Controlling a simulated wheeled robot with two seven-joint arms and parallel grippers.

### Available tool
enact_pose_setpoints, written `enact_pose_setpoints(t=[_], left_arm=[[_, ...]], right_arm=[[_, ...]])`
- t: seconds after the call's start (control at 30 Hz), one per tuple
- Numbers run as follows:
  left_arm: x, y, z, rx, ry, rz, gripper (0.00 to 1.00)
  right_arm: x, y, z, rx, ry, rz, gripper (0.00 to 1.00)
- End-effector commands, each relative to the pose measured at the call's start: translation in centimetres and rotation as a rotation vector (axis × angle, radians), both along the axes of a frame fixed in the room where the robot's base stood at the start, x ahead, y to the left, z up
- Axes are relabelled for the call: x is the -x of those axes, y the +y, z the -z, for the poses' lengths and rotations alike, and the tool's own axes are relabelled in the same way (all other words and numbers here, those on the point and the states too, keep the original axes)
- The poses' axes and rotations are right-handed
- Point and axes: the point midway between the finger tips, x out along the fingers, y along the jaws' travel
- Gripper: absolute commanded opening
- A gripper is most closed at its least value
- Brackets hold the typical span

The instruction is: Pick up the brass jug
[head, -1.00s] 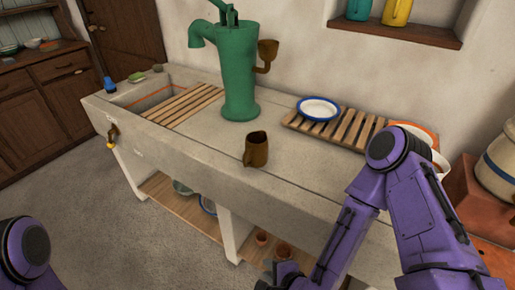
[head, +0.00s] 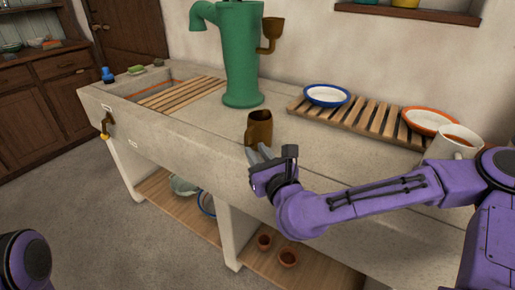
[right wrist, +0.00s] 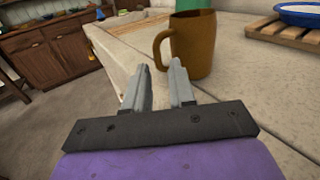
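The brass jug (head: 259,130), a brownish metal cup with a side handle, stands upright on the stone counter near its front edge. My right gripper (head: 258,154) is just in front of it, at the counter edge, its fingers toward the jug. In the right wrist view the jug (right wrist: 200,45) stands beyond the fingertips, slightly to the right, with its handle on the left. The two fingers of the right gripper (right wrist: 160,76) are apart with nothing between them. My left gripper is not in view; only part of my left arm shows at the lower left.
A green pump (head: 240,55) stands behind the jug. A wooden rack (head: 365,122) to the right holds a blue-rimmed plate (head: 326,95) and an orange-rimmed dish (head: 430,121). A white mug (head: 452,142) is near my right arm. Bare counter surrounds the jug.

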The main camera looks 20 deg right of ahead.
Motion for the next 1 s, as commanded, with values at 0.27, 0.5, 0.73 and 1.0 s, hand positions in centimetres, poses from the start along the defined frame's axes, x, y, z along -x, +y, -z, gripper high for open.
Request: enact_pose_setpoints(t=[0.27, 0.5, 0.73, 1.0], left_arm=[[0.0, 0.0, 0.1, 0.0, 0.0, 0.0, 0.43], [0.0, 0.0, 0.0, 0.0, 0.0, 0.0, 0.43], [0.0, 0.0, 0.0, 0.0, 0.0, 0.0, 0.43], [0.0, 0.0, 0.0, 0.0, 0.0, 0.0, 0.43]], right_arm=[[-3.9, 0.6, 0.7, 0.001, 0.002, 0.0, 0.25], [-5.3, 0.7, 0.8, -0.001, 0.002, -0.001, 0.25], [-5.3, 0.7, 0.8, -0.001, 0.001, -0.001, 0.0], [-5.3, 0.7, 0.7, 0.0, 0.0, -0.002, 0.0]])
